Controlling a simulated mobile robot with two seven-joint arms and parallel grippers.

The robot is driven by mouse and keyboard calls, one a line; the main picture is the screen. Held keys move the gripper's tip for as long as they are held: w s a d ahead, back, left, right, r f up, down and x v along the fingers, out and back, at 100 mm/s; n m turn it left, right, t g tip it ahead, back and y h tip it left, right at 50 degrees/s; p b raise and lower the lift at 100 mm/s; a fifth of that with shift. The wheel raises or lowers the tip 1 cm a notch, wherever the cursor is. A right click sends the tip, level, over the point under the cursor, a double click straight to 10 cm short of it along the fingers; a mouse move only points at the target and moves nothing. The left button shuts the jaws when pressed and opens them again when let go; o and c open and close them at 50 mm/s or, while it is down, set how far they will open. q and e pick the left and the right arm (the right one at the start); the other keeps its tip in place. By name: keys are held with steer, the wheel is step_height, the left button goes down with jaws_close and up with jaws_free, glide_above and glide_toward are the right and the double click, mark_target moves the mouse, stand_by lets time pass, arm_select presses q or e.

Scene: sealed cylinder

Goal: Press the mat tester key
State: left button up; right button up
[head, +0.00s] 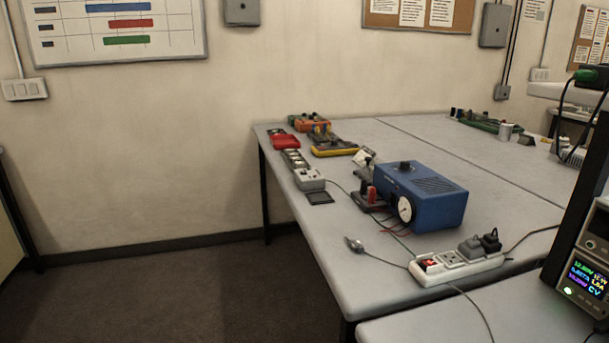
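I cannot tell for sure which device is the mat tester. A small light grey box (310,179) sits near the left edge of the grey table (357,276), with a cable running from it. A flat dark square pad (319,198) lies just in front of it. A blue box (423,195) with a dark knob on top and a round white dial stands to the right. Any key is too small to make out. Neither of my grippers is in view.
A white power strip (457,265) with a red switch lies near the table's front edge, beside a loose cable end (354,244). A red case (285,141) and yellow tool (334,149) lie behind. A lit display (586,280) stands at right. Floor on the left is clear.

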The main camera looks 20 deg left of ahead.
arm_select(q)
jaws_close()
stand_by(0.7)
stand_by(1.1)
